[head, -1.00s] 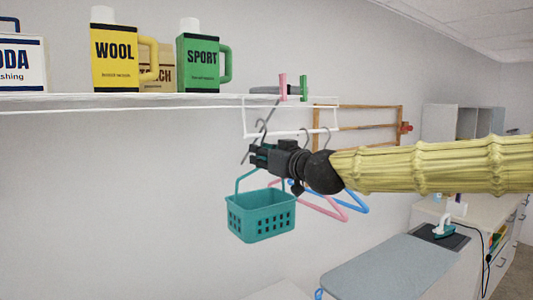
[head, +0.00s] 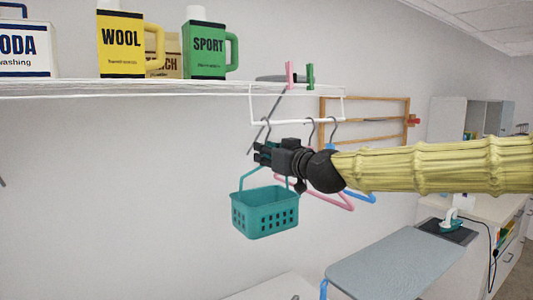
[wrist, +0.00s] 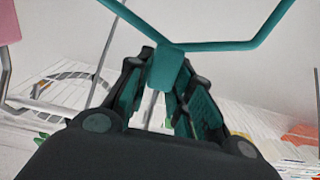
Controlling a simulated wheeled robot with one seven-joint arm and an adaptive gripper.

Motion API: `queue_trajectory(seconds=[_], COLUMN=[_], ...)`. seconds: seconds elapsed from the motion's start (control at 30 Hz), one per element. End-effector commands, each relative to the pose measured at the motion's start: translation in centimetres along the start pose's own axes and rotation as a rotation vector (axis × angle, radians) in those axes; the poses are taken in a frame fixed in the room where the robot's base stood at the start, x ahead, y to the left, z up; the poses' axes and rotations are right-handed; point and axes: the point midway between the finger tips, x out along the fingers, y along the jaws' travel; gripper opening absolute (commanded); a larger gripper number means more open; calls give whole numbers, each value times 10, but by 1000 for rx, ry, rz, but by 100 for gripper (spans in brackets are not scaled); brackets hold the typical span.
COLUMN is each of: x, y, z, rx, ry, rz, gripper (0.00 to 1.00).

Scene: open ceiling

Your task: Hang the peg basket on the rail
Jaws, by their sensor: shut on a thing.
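The peg basket (head: 265,212) is teal with slotted sides and hangs below my gripper (head: 262,155) in the head view. My gripper is shut on the top of its handle. In the wrist view the teal handle arms (wrist: 235,44) meet between the fingers (wrist: 172,95). The white rail (head: 300,122) hangs under the shelf, a little above my gripper. A grey hook (head: 266,127) shows between gripper and rail; I cannot tell whether it belongs to the basket or a hanger, or whether it touches the rail.
Pink (head: 335,203) and blue (head: 362,197) hangers hang close behind my arm. The shelf (head: 170,88) holds detergent bottles (head: 208,45); pink and green pegs (head: 310,76) stand above the rail. An ironing board (head: 395,262) is lower right. The wall left of the basket is clear.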

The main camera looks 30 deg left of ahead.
Motion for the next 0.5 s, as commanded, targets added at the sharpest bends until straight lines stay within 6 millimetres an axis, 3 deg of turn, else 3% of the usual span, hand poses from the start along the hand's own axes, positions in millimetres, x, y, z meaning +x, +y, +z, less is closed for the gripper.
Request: queue_trajectory(seconds=[0.1,0.13,0.27,0.5], x=[0,0,0,0], y=[0,0,0,0], z=[0,0,0,0], rx=[0,0,0,0], ry=[0,0,0,-1], rz=[0,0,0,0], gripper=[0,26,47,47])
